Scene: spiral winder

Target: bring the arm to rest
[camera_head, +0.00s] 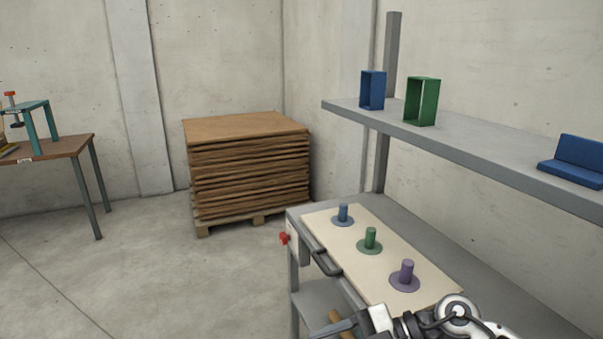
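My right gripper (335,328) shows at the bottom edge, in front of the workbench, with its arm coming in from the lower right. Its fingers point left and are partly cut off by the frame, so I cannot tell whether they are open or shut. A brown, wood-coloured piece (337,318) shows right beside the fingers; I cannot tell whether they touch it. My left gripper is not in view.
The grey workbench (375,205) carries a pale board (325,222) with blue (343,212), green (370,239) and purple (407,272) pegs. A grey shelf (460,150) overhangs behind. A stacked pallet (250,170) and brown table (60,147) stand left; floor between is clear.

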